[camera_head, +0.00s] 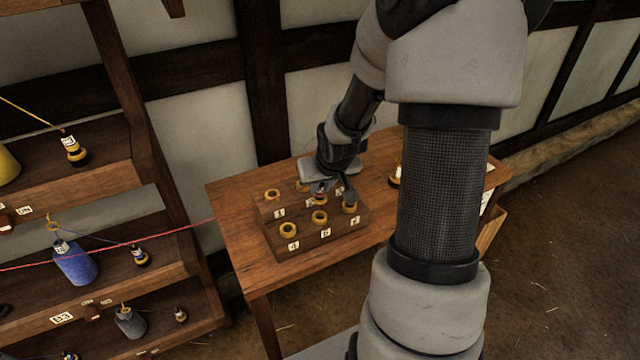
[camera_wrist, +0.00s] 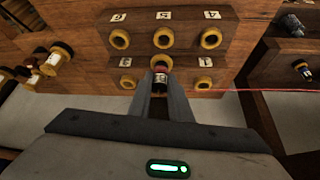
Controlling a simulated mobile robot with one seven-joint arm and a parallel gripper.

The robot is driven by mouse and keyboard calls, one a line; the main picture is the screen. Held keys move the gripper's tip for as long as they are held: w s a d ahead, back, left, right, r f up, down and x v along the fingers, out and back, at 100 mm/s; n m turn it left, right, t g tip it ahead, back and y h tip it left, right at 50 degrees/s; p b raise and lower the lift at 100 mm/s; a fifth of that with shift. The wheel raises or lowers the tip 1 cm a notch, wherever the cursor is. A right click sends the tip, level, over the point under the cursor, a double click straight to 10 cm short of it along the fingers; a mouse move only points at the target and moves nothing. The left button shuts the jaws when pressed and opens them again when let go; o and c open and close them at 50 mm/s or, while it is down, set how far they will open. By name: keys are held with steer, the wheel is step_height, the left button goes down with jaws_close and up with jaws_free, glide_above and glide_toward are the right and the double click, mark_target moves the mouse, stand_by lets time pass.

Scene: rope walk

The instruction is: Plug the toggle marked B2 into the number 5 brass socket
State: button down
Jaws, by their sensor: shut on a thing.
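My gripper (camera_head: 321,190) is shut on a small toggle with a dark red body and a white tag. In the wrist view the toggle (camera_wrist: 159,78) stands between the fingertips (camera_wrist: 159,90); its tag is too small to read. It is over the back row of the wooden socket block (camera_head: 266,212), near the middle. The number 5 brass socket (camera_head: 319,217) is the middle one of the front row, and it looks empty; it also shows in the wrist view (camera_wrist: 163,37). I cannot tell whether the toggle touches the block. The socket behind the toggle is largely hidden.
Other brass sockets (camera_head: 288,229) sit on the block and look empty. A red thread (camera_head: 150,238) runs left past the rack (camera_head: 120,185), which holds spools (camera_head: 75,262) and toggles. Another toggle (camera_wrist: 60,51) stands on the table (camera_head: 232,195) beside the block.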

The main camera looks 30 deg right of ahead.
mark_target(321, 199)
steer(key=shift+f+b, duration=2.05)
steer(key=shift+f, duration=0.4)
steer(key=shift+f+b, duration=0.45)
steer(key=shift+f, duration=0.2)
steer(key=c, duration=1.9)
jaws_free()
steer(key=shift+r, duration=0.1)
steer(key=p+v, duration=0.8)
steer(key=v, duration=0.3)
steer(key=shift+p, duration=0.4)
